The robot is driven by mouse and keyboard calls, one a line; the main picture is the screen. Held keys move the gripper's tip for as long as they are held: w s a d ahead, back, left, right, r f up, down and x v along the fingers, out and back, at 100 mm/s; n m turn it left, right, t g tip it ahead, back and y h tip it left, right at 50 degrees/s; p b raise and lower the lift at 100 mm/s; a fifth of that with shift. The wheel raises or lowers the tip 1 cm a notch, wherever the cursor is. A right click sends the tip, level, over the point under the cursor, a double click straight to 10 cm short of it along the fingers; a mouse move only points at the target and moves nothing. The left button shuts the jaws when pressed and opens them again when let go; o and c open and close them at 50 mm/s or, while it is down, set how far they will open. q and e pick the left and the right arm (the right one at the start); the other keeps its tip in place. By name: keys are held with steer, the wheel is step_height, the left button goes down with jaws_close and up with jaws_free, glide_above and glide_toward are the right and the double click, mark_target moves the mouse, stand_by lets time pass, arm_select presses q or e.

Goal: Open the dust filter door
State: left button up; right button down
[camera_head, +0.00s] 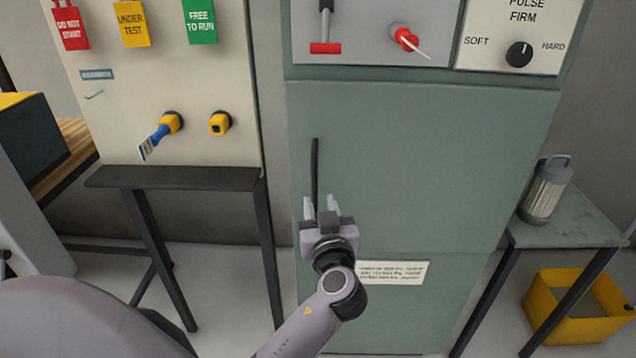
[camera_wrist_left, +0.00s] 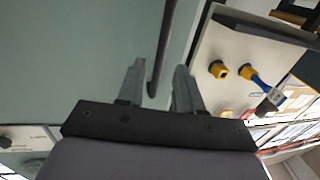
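The dust filter door (camera_head: 420,150) is the green cabinet front, and it looks shut. Its handle (camera_head: 315,165) is a thin black upright bar near the left edge. My left gripper (camera_head: 320,203) is at the lower end of this handle. In the left wrist view the handle (camera_wrist_left: 164,45) runs between the two fingers of my left gripper (camera_wrist_left: 159,67), with a gap on both sides. The fingers are apart. My right gripper is in neither view.
A white label (camera_head: 393,272) is on the lower cabinet. A dark narrow table (camera_head: 175,178) stands at left under a panel with tags. At right a side table (camera_head: 575,225) carries a metal lantern-like canister (camera_head: 546,190), with a yellow crate (camera_head: 545,310) on the floor.

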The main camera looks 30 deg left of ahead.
mark_target(315, 188)
arm_select(q)
steer(key=p+x, duration=0.1)
steer(key=x, duration=0.5)
steer(key=shift+r+p, duration=0.15)
steer(key=shift+p, duration=0.2)
steer(key=shift+w+a, duration=0.3)
steer(key=shift+a, duration=0.05)
jaws_close()
